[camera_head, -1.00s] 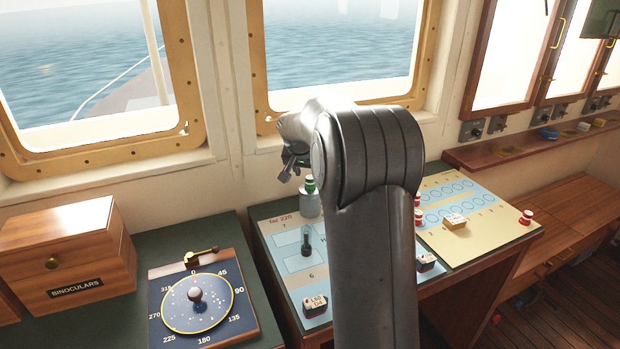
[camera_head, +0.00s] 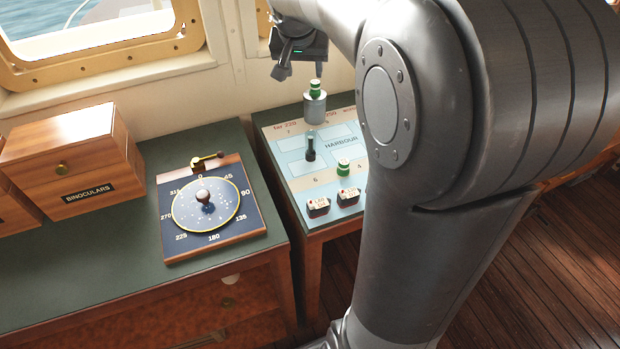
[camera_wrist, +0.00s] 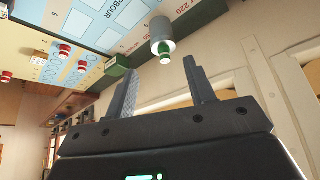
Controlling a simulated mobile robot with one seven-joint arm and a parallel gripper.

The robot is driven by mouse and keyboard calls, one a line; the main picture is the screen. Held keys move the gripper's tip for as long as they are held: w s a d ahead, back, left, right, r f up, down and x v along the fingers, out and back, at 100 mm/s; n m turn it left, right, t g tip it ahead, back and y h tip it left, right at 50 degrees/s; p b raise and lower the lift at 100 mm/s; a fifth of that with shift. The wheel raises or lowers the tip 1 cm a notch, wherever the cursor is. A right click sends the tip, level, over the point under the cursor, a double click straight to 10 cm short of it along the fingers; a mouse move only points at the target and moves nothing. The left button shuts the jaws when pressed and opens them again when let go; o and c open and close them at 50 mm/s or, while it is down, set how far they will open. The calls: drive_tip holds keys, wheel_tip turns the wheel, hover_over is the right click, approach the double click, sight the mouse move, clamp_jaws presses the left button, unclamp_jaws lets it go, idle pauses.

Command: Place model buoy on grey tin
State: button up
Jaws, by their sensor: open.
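A green model buoy with a pale band (camera_head: 315,88) stands upright on top of the grey tin (camera_head: 314,109), at the back of the chart table. My gripper (camera_head: 299,66) is open and empty, above and a little left of the buoy, apart from it. In the wrist view, which looks upside down, the green buoy (camera_wrist: 165,57) and the grey tin (camera_wrist: 161,30) show beyond the gap between my open fingers (camera_wrist: 160,70). A second green buoy (camera_head: 343,166) stands on the chart nearer the front.
A dark upright piece (camera_head: 310,149) and two small labelled blocks (camera_head: 318,207) (camera_head: 348,196) are on the chart. Red buoys (camera_wrist: 66,50) show in the wrist view. A compass board (camera_head: 207,205) and a binoculars box (camera_head: 62,160) stand left. The window wall is close behind the tin.

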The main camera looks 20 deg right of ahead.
drive_tip(key=s+a+f+n+y, duration=0.1)
drive_tip(key=s+a+f+n, duration=0.1)
drive_tip(key=s, duration=0.7)
drive_tip(key=s+a+f+n+y, duration=0.1)
drive_tip(key=s+a, duration=0.3)
drive_tip(key=s, duration=0.5)
drive_tip(key=s+a+f+n, duration=0.2)
drive_tip(key=s+a, duration=0.1)
drive_tip(key=s, duration=0.6)
drive_tip(key=shift+s+a+f+n+t+y, duration=0.3)
drive_tip(key=shift+a+f+y, duration=0.05)
drive_tip(key=shift+y, duration=0.05)
